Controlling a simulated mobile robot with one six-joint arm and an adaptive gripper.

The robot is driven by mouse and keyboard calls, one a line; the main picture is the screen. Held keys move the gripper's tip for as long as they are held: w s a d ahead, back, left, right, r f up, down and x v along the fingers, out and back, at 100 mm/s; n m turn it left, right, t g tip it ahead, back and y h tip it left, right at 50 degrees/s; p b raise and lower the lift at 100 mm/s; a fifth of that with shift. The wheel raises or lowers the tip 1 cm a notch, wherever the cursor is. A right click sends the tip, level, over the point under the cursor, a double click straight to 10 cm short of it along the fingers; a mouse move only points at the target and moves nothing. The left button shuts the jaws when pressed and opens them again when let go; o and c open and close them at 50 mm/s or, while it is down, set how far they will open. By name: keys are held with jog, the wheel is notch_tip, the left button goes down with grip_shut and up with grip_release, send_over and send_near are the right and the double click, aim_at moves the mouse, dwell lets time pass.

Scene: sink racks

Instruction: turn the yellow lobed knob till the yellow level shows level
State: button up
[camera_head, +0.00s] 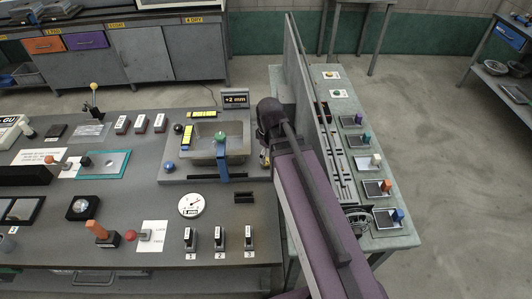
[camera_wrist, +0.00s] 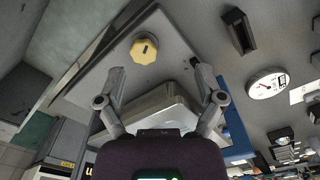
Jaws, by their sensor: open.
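The yellow lobed knob (camera_wrist: 144,49) shows in the wrist view on a corner of the grey sink plate, with a dark slot mark on its top. My gripper (camera_wrist: 157,68) is open and empty; the knob lies beyond its fingertips, a little left of the midline, and no contact shows. In the head view my arm covers the right end of the plate, and the knob cannot be made out there. Two yellow bars, which look like levels, lie by the sink: one along the back (camera_head: 202,114) and one at the left (camera_head: 187,136). Their bubbles are too small to read.
A display (camera_head: 235,99) behind the sink reads "+2 mm". A black knob (camera_head: 178,128), a blue knob (camera_head: 169,166) and a green-topped part with a blue strap (camera_head: 221,163) are around the basin. A tall grey panel (camera_head: 300,75) stands right of the sink, near my arm.

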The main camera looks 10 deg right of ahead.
jog(key=w+r+n+p, duration=0.3)
jog(key=r+n+p, duration=0.2)
jog(key=n, duration=0.3)
jog(key=shift+w+r+p, duration=0.3)
jog(key=shift+w+r, duration=0.05)
jog(key=shift+r, duration=0.45)
jog(key=shift+f, duration=0.1)
notch_tip(320, 180, down, 14)
jog(key=b, duration=1.3)
jog(key=shift+r+b, duration=0.2)
jog(key=shift+b, duration=0.2)
jog(key=c, duration=1.1)
